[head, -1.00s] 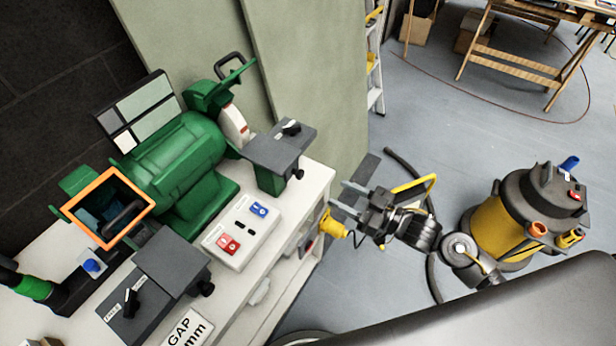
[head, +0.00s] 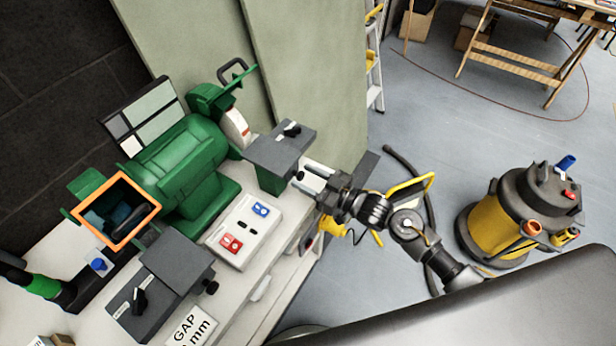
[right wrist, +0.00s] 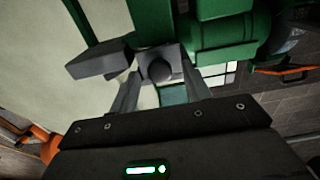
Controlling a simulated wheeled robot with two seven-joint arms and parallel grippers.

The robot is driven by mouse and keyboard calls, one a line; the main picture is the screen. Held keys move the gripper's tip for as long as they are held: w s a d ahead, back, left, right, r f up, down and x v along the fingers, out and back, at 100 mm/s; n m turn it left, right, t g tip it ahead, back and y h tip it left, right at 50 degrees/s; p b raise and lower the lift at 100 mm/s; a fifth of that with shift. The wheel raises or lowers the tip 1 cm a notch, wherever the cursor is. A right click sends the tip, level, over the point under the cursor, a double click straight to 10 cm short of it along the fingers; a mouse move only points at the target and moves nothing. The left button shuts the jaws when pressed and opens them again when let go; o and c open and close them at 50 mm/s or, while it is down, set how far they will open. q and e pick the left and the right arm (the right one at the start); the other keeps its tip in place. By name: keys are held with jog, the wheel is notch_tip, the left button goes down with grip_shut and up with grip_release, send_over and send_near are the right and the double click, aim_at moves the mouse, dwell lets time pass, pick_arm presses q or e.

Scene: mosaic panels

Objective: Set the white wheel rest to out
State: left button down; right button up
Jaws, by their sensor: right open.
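The green bench grinder (head: 180,160) stands on the white bench. Its white wheel (head: 234,125) is at its far right end. The grey white wheel rest (head: 272,156) sits in front of that wheel, with a black lever on top and a dark round knob (head: 299,176) on its near right side. My right gripper (head: 311,179) is open at this knob. In the right wrist view the knob (right wrist: 158,69) shows between the two open fingers; I cannot tell whether they touch it. My left gripper is not in view.
A second grey rest (head: 172,262) with a lever and knob stands nearer, by the orange-framed guard (head: 153,210). A switch panel (head: 243,230) with red and blue switches lies between the rests. A yellow-black vacuum (head: 500,215) stands on the floor at right.

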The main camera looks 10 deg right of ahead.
grip_shut()
jog(key=shift+p+v, duration=0.45)
jog(key=shift+v, duration=0.45)
grip_release()
jog(key=shift+s+d, duration=0.1)
jog(key=shift+d, duration=0.05)
